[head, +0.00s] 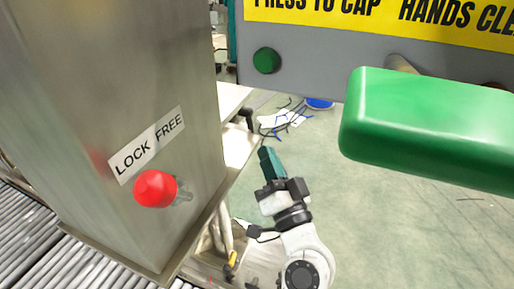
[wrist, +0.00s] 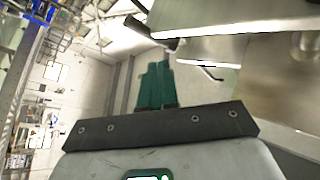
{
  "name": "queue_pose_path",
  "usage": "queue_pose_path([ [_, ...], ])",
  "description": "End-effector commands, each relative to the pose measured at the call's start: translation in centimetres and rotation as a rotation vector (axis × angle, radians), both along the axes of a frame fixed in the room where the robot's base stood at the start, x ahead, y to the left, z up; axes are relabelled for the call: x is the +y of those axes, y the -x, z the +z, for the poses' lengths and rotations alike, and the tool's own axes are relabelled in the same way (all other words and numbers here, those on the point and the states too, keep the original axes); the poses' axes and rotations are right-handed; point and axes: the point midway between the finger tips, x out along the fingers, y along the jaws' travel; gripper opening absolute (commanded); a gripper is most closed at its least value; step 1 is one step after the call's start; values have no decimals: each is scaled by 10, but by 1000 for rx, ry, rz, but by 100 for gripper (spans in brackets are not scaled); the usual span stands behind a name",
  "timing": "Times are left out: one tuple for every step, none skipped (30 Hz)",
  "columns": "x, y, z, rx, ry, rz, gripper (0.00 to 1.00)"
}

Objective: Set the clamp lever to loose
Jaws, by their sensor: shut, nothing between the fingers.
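A lever with a red ball knob (head: 155,188) sticks out of the steel column on the left of the head view. Its short metal shaft shows to the right of the ball. A white label (head: 147,146) reading LOCK and FREE is just above it. No lever marked clamp or loose can be read. A black handle (head: 247,118) stands at the pale ledge behind the column; a dark handle (wrist: 165,45) also shows in the wrist view. My gripper (head: 266,156) is shut and empty, right of the column and apart from the red knob. Its teal fingers (wrist: 155,84) are together.
The steel column (head: 110,70) fills the left, with rollers (head: 35,240) below. A green padded bar (head: 430,125) juts in at the right. A grey panel (head: 330,60) carries a green button (head: 266,60). Cables (head: 285,120) lie on the floor behind my gripper.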

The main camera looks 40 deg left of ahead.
Motion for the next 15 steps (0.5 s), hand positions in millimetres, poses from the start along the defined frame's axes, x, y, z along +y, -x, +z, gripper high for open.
queue_pose_path([
  [-3, 1, 2, -57, 51, -18, 0],
  [-4, 2, 3, -92, 82, -29, 0],
  [-5, 4, 3, -142, 124, -43, 0],
  [-6, 5, 3, -177, 155, -54, 0],
  [-7, 6, 3, -213, 185, -63, 0],
  [-9, 8, 3, -262, 226, -77, 0],
  [-10, 9, 3, -299, 256, -87, 0],
  [-11, 10, 3, -337, 288, -96, 0],
  [-13, 11, 3, -386, 327, -109, 0],
  [-15, 13, 3, -425, 357, -118, 0],
  [-16, 14, 3, -462, 386, -127, 0],
  [-17, 15, 3, -513, 425, -137, 0],
  [-19, 17, 2, -550, 454, -146, 0],
  [-20, 18, 2, -588, 484, -153, 0],
  [-22, 19, 2, -641, 522, -165, 0],
])
